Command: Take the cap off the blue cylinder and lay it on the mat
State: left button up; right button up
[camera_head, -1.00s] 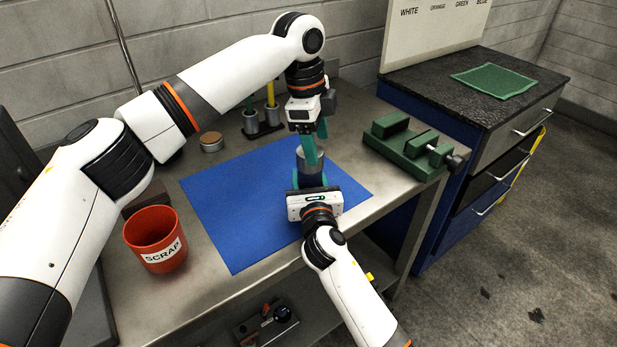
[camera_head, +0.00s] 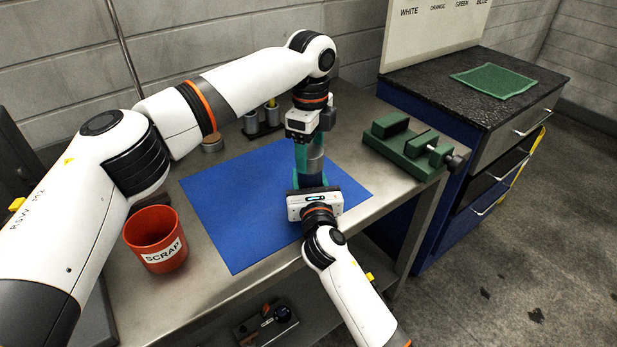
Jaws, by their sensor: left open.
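The blue cylinder (camera_head: 312,180) stands upright near the right part of the blue mat (camera_head: 232,200), with a grey cap (camera_head: 316,150) on top. My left gripper (camera_head: 309,163) points down from above, open, with its teal fingers around the cap. The near finger covers part of the cap, so contact cannot be told. My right gripper (camera_head: 312,184) comes in from the front, low on the cylinder. Its fingers lie on both sides of the cylinder and appear shut on it; its white body hides the cylinder's base.
A red SCRAP bin (camera_head: 156,240) stands at the left front of the metal table. A green vise-like fixture (camera_head: 408,146) is at the right. Behind the mat are a rack with grey holders (camera_head: 251,122) and a small round tin (camera_head: 211,143). The mat's left half is clear.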

pick_arm(q)
jog(key=m, duration=0.8)
jog(key=shift+m, duration=0.3)
jog(key=m, duration=0.8)
jog(key=shift+m, duration=0.3)
jog(key=c, duration=1.1)
jog(key=shift+o, duration=0.2)
jog(key=n, duration=0.7)
jog(key=shift+n, duration=1.1)
